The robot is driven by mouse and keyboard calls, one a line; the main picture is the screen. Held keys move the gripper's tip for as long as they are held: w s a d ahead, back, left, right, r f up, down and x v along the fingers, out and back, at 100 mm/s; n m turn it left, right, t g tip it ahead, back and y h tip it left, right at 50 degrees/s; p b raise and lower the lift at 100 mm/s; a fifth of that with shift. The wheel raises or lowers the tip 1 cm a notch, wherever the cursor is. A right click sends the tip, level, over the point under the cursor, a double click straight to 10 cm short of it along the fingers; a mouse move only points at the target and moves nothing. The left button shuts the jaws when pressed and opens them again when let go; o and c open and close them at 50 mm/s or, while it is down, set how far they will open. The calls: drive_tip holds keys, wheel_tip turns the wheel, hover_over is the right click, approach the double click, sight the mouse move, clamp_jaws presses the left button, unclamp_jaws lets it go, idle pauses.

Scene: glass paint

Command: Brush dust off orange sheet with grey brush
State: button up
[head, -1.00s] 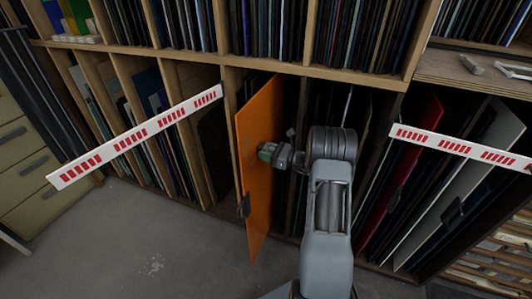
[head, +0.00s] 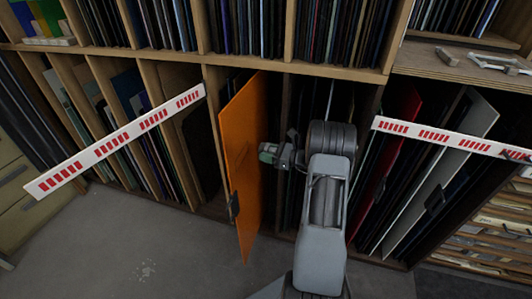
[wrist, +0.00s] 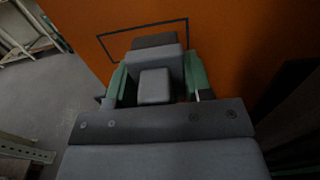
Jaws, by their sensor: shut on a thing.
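The orange sheet (head: 246,150) stands upright, partly pulled out of a lower slot of the wooden rack. It also fills much of the upper wrist view (wrist: 240,40). A dark handle-like piece (head: 234,204) is on its left edge. My gripper (head: 268,152) is beside the sheet's right edge in the head view. In the wrist view, its green fingers (wrist: 156,72) are shut on a grey block, which I take as the grey brush (wrist: 155,86). The brush points toward the sheet; I cannot tell whether they touch. I cannot make out dust on the sheet.
The wooden rack (head: 290,68) holds several upright sheets. Two red-and-white barrier strips cross in front, one at left (head: 118,140) and one at right (head: 455,140). Drawers (head: 18,195) stand at far left. The grey floor (head: 120,250) is clear at lower left.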

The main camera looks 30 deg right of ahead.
drive_tip(key=shift+v, duration=1.5)
